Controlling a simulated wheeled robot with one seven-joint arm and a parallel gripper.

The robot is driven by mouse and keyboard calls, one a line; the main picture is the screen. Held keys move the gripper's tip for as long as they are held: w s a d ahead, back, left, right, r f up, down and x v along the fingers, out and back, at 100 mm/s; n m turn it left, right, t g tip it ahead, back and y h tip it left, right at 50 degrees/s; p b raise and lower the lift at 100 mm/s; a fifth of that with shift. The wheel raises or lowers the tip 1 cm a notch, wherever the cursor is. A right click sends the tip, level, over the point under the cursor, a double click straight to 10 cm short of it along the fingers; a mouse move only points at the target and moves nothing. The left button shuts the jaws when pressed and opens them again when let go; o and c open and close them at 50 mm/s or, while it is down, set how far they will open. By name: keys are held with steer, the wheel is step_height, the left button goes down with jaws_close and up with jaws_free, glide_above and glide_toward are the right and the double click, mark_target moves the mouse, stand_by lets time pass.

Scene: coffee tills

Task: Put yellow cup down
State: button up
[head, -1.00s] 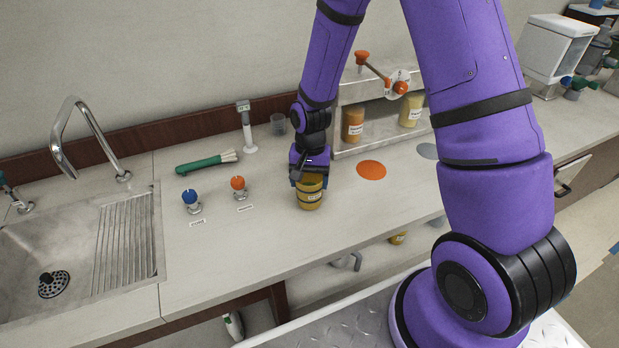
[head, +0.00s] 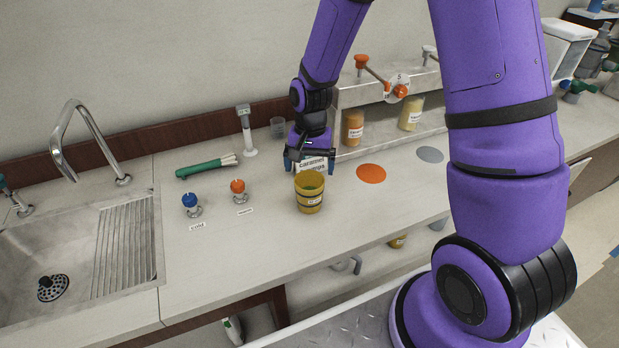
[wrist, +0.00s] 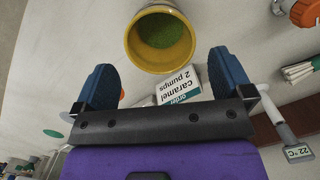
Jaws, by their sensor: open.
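The yellow cup (head: 309,192) stands upright on the counter, with dark bands and a small label on its side and something green inside. In the wrist view, the cup (wrist: 133,45) shows at the top, beyond the fingertips. My gripper (head: 310,165) is open and empty, just behind the cup and apart from it. In the wrist view, the two blue fingers of my gripper (wrist: 165,80) are spread wide with nothing between them touching. A white order card reading "caramel 2 pumps" (wrist: 178,85) is near the fingers.
An orange disc (head: 371,174) and a grey disc (head: 430,154) lie right of the cup. A blue-knobbed tap (head: 191,203) and an orange-knobbed tap (head: 238,189) stand left. A steel dispenser with bottles (head: 354,127) stands behind.

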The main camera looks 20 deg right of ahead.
steer(key=s+d+r+n+t, duration=0.1)
steer(key=s+r, duration=0.4)
steer(key=r, duration=0.4)
steer(key=s+d+r+n+t, duration=0.2)
steer(key=s+r, duration=0.3)
steer(key=r, duration=0.5)
steer(key=s+d+r+n+t, duration=0.1)
steer(key=s+d+r, duration=0.1)
steer(key=s+r, duration=0.3)
step_height(320, 180, up, 4)
steer(key=shift+r+t+h, duration=0.2)
steer(key=shift+t+h, duration=0.1)
steer(key=shift+t, duration=0.1)
steer(key=shift+o, duration=0.2)
steer(key=s+d+r+n+t, duration=0.1)
steer(key=s+r+n, duration=0.1)
steer(key=s, duration=0.6)
steer(key=shift+r+t, duration=0.35)
steer(key=shift+t, duration=0.05)
steer(key=shift+d, duration=0.1)
